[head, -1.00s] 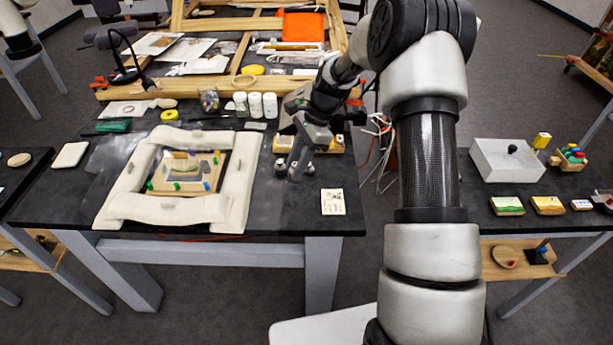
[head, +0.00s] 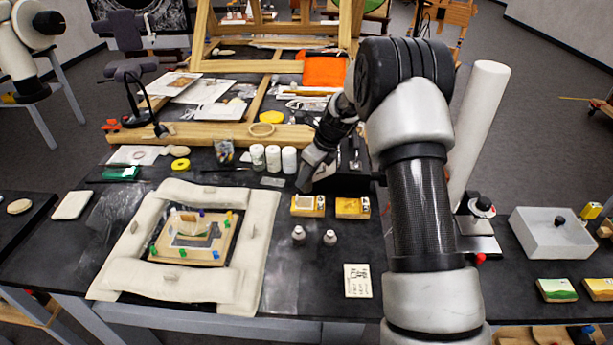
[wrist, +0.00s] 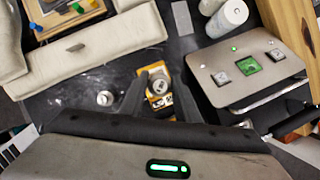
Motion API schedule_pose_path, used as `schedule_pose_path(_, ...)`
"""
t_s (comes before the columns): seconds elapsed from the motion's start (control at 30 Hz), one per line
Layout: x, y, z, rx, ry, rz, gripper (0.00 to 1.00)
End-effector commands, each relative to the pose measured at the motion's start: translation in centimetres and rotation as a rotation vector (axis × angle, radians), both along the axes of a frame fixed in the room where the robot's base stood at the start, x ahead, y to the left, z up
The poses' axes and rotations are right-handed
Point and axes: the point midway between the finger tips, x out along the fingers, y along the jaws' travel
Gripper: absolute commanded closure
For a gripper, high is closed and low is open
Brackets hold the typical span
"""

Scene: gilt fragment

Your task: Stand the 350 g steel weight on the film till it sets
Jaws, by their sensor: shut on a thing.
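My gripper (head: 304,186) is above the table, just behind two small yellow boxes in the head view. In the wrist view its dark fingers (wrist: 158,98) are shut on a short round steel weight (wrist: 158,80), with a yellow box below. The head view does not show the held weight clearly. Two similar small steel weights (head: 298,235) (head: 330,237) stand on the table. One also shows in the wrist view (wrist: 105,98). The framed fragment (head: 215,255) lies inside a ring of pale padded bolsters, with coloured pegs round its edge. The film on it is hard to make out.
Yellow boxes (head: 308,205) (head: 352,207) lie below and right of my gripper. White jars (head: 273,158) stand behind. A metal plate device with a green display (wrist: 248,65) is at right. A card (head: 357,281) lies in front. The bolster (head: 250,238) borders the fragment.

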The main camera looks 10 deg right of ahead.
Motion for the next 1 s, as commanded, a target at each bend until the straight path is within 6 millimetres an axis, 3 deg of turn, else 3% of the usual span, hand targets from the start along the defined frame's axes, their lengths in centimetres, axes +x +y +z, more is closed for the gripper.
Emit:
schedule_pose_path(0.23, 0.0, 0.0, 0.3, 0.001, -0.003, -0.003, 0.93)
schedule_pose_path(0.8, 0.0, 0.0, -4.6, 0.001, -0.003, -0.003, 0.93)
schedule_pose_path(1.0, 0.0, 0.0, -5.3, 0.001, -0.003, -0.003, 0.93)
